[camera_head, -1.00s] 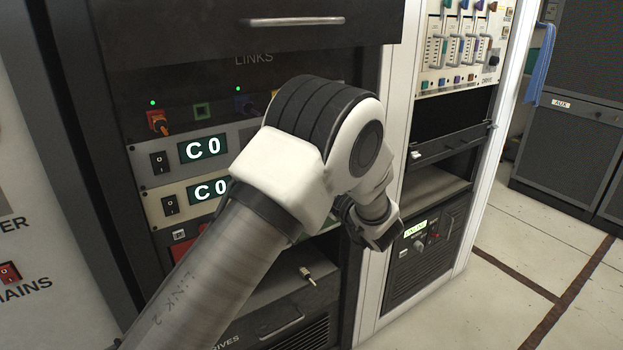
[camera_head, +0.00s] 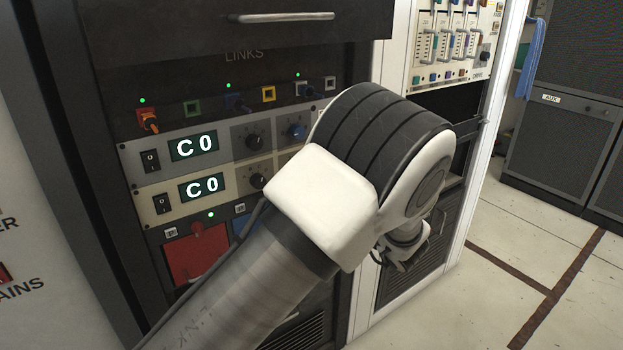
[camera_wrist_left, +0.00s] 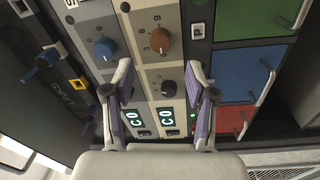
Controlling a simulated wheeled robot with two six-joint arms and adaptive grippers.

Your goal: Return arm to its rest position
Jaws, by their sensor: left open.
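My left arm (camera_head: 375,170) comes in from the bottom left in the head view, white and grey with a dark ribbed joint, across the front of the rack. My left gripper (camera_head: 392,262) is beyond the elbow, low by the white rack post and partly hidden. In the left wrist view my left gripper (camera_wrist_left: 160,75) is open, its two purple-grey fingers apart with nothing between them. Behind them is the knob panel with an orange knob (camera_wrist_left: 162,40), a black knob (camera_wrist_left: 169,88) and a blue knob (camera_wrist_left: 103,47). My right gripper is in neither view.
The rack has two lit "C0" units (camera_head: 194,146), a row of coloured link sockets (camera_head: 193,107) and a drawer handle (camera_head: 280,17) above. Red, green and blue handled fronts (camera_wrist_left: 245,70) show in the wrist view. The floor (camera_head: 520,270) at the right is clear.

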